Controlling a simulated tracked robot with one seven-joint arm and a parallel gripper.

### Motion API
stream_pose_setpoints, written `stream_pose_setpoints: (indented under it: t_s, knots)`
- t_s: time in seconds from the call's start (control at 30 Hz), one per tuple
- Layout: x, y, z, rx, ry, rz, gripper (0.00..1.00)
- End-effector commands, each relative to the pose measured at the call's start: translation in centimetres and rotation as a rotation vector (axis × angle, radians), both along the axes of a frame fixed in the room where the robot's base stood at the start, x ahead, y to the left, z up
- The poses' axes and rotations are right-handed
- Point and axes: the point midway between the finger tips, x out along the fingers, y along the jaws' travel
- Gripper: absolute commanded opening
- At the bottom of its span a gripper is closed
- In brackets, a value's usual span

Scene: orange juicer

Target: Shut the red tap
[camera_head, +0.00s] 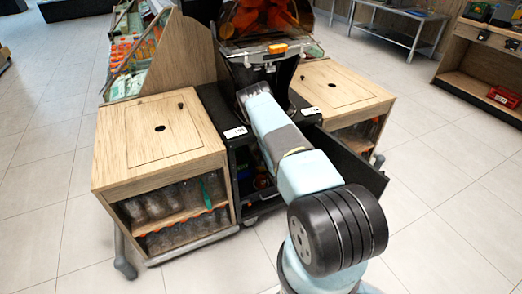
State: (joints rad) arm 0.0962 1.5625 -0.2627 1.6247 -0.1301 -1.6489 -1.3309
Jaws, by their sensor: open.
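The juicer (266,25) stands at the top centre, with a dark body and orange shapes behind its clear front. A small orange-yellow piece (277,48) sits on the juicer's front, above the dark spout area (270,72). I cannot make out a red tap; my arm covers part of the area below the juicer's front. My arm reaches from the lower right up to just below the juicer's front. My gripper's fingers are hidden behind the far end of my arm, so its contact with anything cannot be seen.
Wooden cabinets with bottles stand left (160,140) and right (340,92) of the juicer. A dark open drawer or door (345,160) juts out at right of my arm. A wooden shelf (480,60) stands far right. Tiled floor is free at right and lower left.

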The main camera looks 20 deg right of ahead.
Motion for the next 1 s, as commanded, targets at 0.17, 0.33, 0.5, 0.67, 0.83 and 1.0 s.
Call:
stream_pose_setpoints:
  t_s: [0.17, 0.33, 0.5, 0.67, 0.83, 1.0]
  knots:
    - [-2.4, -0.1, -0.1, -0.001, 0.003, 0.000, 0.40]
    - [-5.8, -0.1, -0.2, 0.001, 0.004, 0.000, 0.40]
    - [-9.1, -0.3, -0.2, 0.000, 0.005, 0.000, 0.40]
    - [-11.5, -0.4, -0.2, 0.000, 0.004, 0.000, 0.40]
    - [-13.0, -0.4, -0.2, 0.001, 0.004, 0.000, 0.40]
    - [-13.3, -0.4, -0.2, 0.001, 0.002, 0.001, 0.40]
